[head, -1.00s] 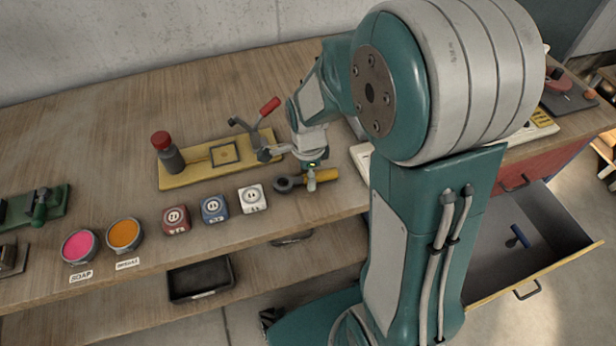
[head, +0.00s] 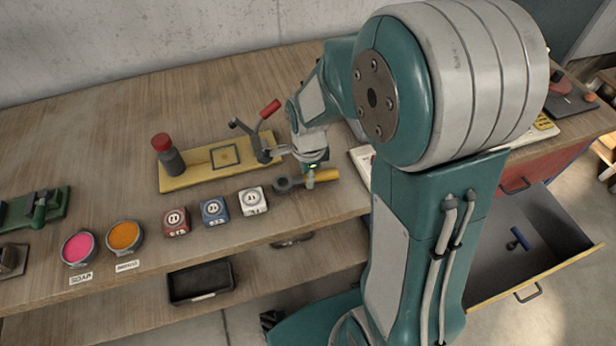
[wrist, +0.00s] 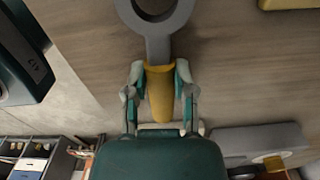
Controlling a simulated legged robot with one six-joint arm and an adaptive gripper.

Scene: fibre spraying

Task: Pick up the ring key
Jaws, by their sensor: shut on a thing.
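The ring key has a dark grey ring end and a yellow handle. In the head view the ring key (head: 287,184) is at the front part of the bench, right of the white block. My gripper (head: 310,178) is over its yellow handle. In the wrist view the ring key (wrist: 160,90) points away from me with its ring at the top edge, partly cut off. The fingers of my gripper (wrist: 158,85) are shut on the yellow handle from both sides. I cannot tell whether the key touches the bench.
A yellow board (head: 205,172) with a red-capped bottle and a red-handled clamp lies behind. Red (head: 176,222), blue (head: 214,210) and white (head: 252,200) blocks stand left, beside pink (head: 78,247) and orange (head: 123,236) pots. An open drawer (head: 510,262) is at right.

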